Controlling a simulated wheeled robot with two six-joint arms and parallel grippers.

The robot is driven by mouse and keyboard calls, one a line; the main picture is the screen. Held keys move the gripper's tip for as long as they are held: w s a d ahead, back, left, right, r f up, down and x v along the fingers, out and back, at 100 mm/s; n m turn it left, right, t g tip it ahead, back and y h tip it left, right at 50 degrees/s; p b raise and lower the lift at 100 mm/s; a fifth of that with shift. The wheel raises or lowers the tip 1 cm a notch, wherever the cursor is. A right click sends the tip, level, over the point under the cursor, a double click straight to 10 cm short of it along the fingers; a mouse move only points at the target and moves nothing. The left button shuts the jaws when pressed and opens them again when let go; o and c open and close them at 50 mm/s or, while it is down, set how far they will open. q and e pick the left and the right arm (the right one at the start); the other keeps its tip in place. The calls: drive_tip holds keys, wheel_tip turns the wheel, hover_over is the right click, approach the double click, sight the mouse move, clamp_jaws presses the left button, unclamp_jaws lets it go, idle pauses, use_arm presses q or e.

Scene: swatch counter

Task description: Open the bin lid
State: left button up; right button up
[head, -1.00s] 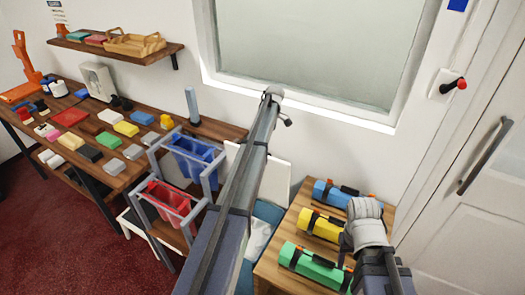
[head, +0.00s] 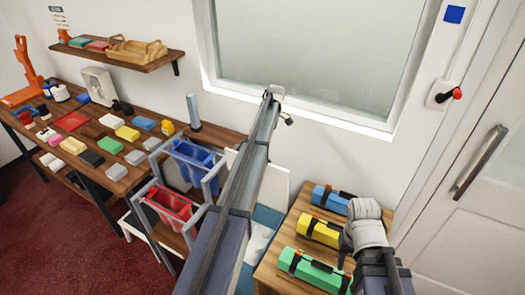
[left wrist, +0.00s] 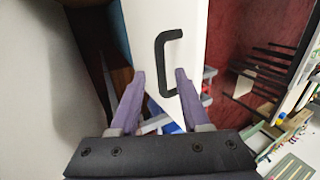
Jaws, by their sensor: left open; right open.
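A white panel (head: 277,188) with a blue-teal part beside it shows partly behind my left arm in the head view. It looks like the bin lid, but its hinge and angle are hidden. In the left wrist view the white panel (left wrist: 182,20) carries a black C-shaped handle (left wrist: 162,62). My left gripper (left wrist: 161,75) is open, its purple fingers apart and pointing at the handle's lower part. I cannot tell whether they touch it. In the head view my right gripper (head: 365,209) is over the right-hand table, its fingers not clearly visible.
Blue (head: 331,199), yellow (head: 318,229) and green (head: 312,270) toolboxes lie on the wooden table (head: 276,262) beside my right arm. Blue (head: 193,160) and red (head: 168,206) bins in grey frames stand left. A long swatch counter (head: 130,140) runs along the wall.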

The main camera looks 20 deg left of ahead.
use_arm(q)
drive_tip(key=shift+p+v, duration=1.55)
drive_tip(key=shift+v, duration=0.75)
